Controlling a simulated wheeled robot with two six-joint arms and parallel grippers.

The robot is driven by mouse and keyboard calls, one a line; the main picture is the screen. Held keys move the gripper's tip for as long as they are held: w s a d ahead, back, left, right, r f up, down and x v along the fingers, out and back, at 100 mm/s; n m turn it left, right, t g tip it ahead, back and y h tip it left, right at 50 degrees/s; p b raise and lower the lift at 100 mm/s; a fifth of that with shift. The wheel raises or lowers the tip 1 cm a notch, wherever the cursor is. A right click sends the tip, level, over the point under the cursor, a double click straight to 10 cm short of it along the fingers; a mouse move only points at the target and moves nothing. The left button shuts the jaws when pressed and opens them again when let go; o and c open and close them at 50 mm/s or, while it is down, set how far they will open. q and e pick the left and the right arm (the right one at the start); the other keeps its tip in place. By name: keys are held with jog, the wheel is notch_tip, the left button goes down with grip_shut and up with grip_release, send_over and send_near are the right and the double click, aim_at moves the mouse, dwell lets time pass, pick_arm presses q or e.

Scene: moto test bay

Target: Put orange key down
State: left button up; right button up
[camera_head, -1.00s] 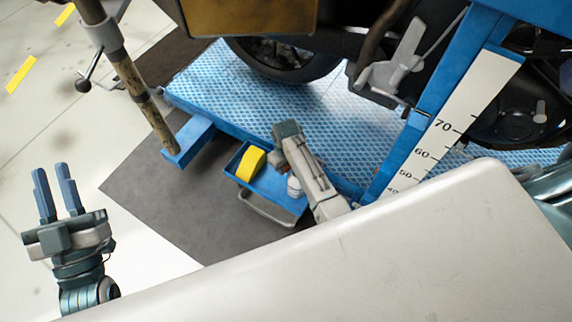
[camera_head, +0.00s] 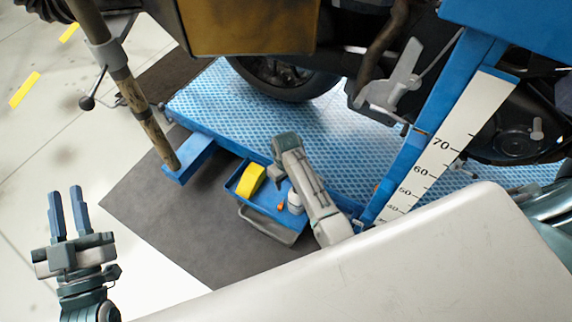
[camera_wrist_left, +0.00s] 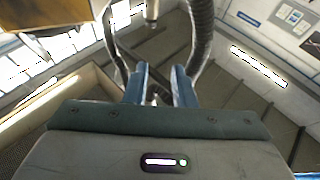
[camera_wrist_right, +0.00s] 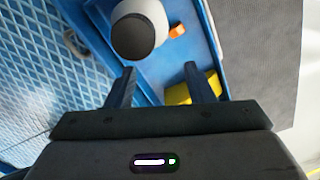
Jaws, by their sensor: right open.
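The small orange key (camera_head: 281,206) lies in the blue tray (camera_head: 262,216), between a yellow object and a white bottle. It also shows in the right wrist view (camera_wrist_right: 177,31), beyond my fingertips and apart from them. My right gripper (camera_head: 276,174) is above the tray. In the right wrist view its fingers (camera_wrist_right: 160,76) are apart with nothing between them. My left gripper (camera_head: 68,208) is at the far left, away from the tray, its two fingers apart and empty. The left wrist view shows the same gap between its fingers (camera_wrist_left: 159,84).
The yellow object (camera_head: 250,180) and white bottle with a dark top (camera_wrist_right: 139,28) share the tray. The blue lift platform (camera_head: 215,105) with a motorcycle wheel (camera_head: 275,75) is behind. A blue post with a scale (camera_head: 445,150) stands to the right. A worn pole (camera_head: 145,115) is at left.

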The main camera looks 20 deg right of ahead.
notch_tip(320, 180, up, 10)
jog(key=p, duration=0.3)
jog(key=s+d+r+m+t, duration=0.25)
jog(key=s+t, duration=0.35)
jog(key=s, duration=0.5)
pick_arm(q)
jog(key=s+f+g, duration=0.3)
jog(key=f+g, duration=0.2)
jog(key=f, duration=0.3)
jog(key=s+d+f+g, duration=0.1)
jog(key=s+f+g, duration=0.2)
jog(key=f+g, duration=0.2)
notch_tip(320, 180, down, 4)
jog(key=shift+d+r+n+g, duration=0.25)
jog(key=shift+n+g, duration=0.05)
jog(key=shift+n, duration=0.1)
pick_arm(e)
jog(key=s+r+t+y, duration=0.1)
jog(key=s+r+t, duration=0.5)
jog(key=s+r, duration=0.3)
notch_tip(320, 180, up, 4)
jog(key=shift+d+r+m+y, duration=0.25)
jog(key=shift+d+m+y, duration=0.1)
jog(key=shift+d, duration=0.1)
jog(key=shift+s, duration=0.1)
